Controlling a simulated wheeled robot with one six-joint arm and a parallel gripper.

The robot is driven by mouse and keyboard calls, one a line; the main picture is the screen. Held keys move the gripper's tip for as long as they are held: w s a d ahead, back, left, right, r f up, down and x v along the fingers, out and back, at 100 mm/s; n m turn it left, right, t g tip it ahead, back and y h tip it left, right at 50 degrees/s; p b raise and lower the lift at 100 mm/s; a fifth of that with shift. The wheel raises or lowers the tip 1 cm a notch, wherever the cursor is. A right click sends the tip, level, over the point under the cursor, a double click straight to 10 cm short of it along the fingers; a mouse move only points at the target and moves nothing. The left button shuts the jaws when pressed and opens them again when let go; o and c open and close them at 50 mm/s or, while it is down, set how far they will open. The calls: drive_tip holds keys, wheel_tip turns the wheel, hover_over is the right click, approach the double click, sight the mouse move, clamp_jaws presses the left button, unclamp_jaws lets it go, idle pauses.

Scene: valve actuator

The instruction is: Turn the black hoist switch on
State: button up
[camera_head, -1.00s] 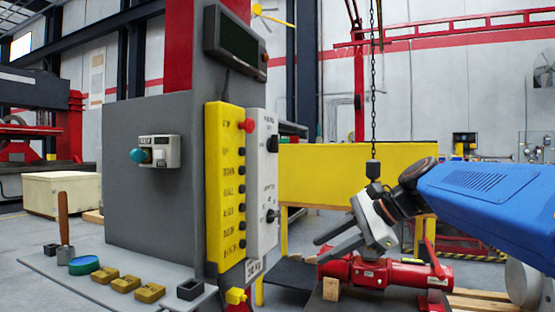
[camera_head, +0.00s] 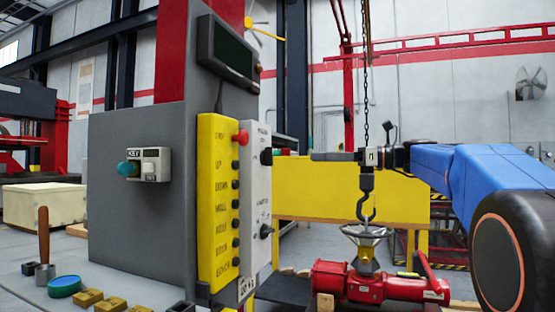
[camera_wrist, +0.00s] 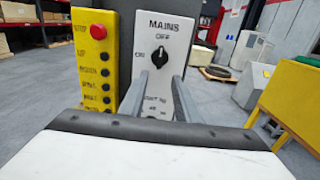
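The white control panel (camera_head: 257,190) is seen at an angle in the camera_head view. It carries an upper black knob (camera_head: 266,156) and a lower black knob (camera_head: 266,231). In the wrist view the panel (camera_wrist: 155,27) faces me, and its upper black knob (camera_wrist: 160,57) is labelled MAINS. The lower knob is not clear there; my fingers cover part of that area, and the lower label is only partly readable. My gripper (camera_head: 316,156) points left at the panel, apart from it, about level with the upper knob. In the wrist view my gripper (camera_wrist: 159,76) is open, with nothing between its fingers.
A yellow button box (camera_head: 218,200) with a red button (camera_head: 241,138) adjoins the panel on the left. A chain hook (camera_head: 367,195) hangs beside my arm, above a red valve actuator (camera_head: 375,285). A yellow barrier (camera_head: 350,190) stands behind. A grey cabinet (camera_head: 140,220) is at left.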

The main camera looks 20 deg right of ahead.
sight(272, 158)
drive_tip(key=x, duration=1.4)
drive_tip(key=shift+a, duration=0.1)
clamp_jaws()
